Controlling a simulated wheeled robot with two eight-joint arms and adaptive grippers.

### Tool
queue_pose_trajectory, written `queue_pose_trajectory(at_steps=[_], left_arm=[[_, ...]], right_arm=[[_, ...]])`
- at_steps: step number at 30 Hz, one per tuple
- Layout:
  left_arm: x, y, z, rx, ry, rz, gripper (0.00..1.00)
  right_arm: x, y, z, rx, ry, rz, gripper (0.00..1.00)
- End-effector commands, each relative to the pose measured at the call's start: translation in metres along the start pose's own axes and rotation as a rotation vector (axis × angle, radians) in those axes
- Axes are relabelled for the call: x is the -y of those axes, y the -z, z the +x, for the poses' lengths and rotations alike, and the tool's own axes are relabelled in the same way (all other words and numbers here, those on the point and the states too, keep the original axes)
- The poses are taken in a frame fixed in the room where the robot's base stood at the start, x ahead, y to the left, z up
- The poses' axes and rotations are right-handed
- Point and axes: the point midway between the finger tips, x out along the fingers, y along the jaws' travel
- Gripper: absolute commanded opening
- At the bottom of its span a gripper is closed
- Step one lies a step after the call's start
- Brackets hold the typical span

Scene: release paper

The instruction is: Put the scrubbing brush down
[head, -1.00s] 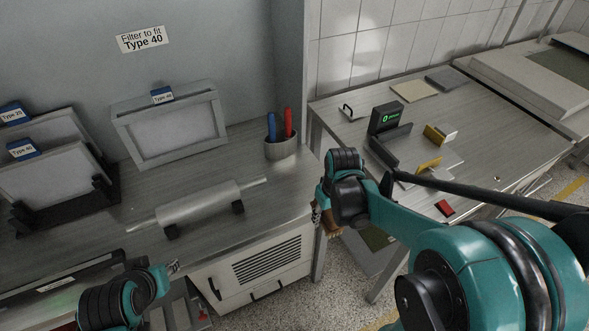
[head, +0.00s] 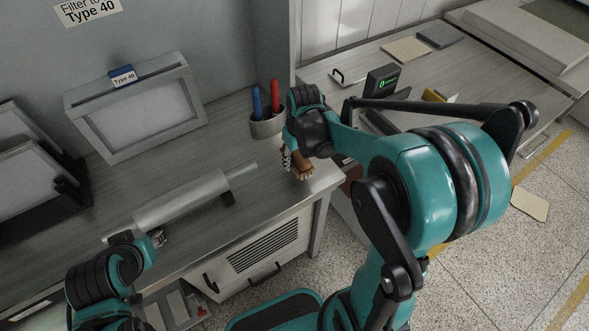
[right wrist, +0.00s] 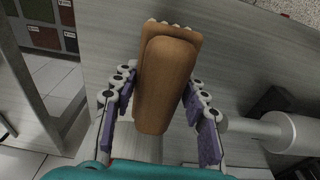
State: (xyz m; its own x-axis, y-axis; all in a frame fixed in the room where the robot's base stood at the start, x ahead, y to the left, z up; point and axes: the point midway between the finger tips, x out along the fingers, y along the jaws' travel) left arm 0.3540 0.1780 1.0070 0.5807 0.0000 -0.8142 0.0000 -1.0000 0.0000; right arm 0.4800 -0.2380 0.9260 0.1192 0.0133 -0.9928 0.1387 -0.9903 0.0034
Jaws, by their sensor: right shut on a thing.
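The scrubbing brush (right wrist: 166,80) has a brown wooden back and pale bristles at its far end in the right wrist view. It sits between the two purple-padded fingers of my right gripper (right wrist: 160,112), which is shut on it. In the head view the brush (head: 303,171) shows below my right gripper (head: 294,160), over the right front corner of the grey workbench (head: 200,160). Whether the brush touches the bench top is hard to tell. My left gripper (head: 158,238) is at the bench's front edge near the roller; its finger opening is too small to judge.
A metal roller (head: 180,200) lies on the bench to the left. A cup (head: 267,125) with a blue and a red pen stands behind my right gripper. A framed filter (head: 140,108) stands at the back. A second table (head: 425,75) holds a scale. Bare bench lies between roller and cup.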

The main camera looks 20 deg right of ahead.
Motion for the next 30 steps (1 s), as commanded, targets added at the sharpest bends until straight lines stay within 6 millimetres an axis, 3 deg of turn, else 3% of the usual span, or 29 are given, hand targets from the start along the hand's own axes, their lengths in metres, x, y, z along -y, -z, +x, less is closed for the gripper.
queue_pose_trajectory(at_steps=[5,13,28,29,30], left_arm=[[0.000,-0.003,0.004,0.000,0.000,0.000,0.32],[0.000,-0.014,0.020,0.000,0.000,0.000,0.32],[0.000,-0.017,0.024,0.000,0.000,0.000,0.32],[0.000,-0.017,0.024,0.000,0.000,0.000,0.32],[0.000,-0.017,0.023,0.000,0.000,0.000,0.32]], right_arm=[[0.003,0.007,0.009,0.000,0.000,0.001,0.16],[0.003,0.002,0.046,0.000,0.000,0.001,0.16],[0.003,0.001,0.053,0.000,0.000,0.001,0.17],[0.003,0.001,0.053,0.000,0.000,0.001,0.49],[0.003,0.001,0.053,0.001,0.000,0.001,0.59]])
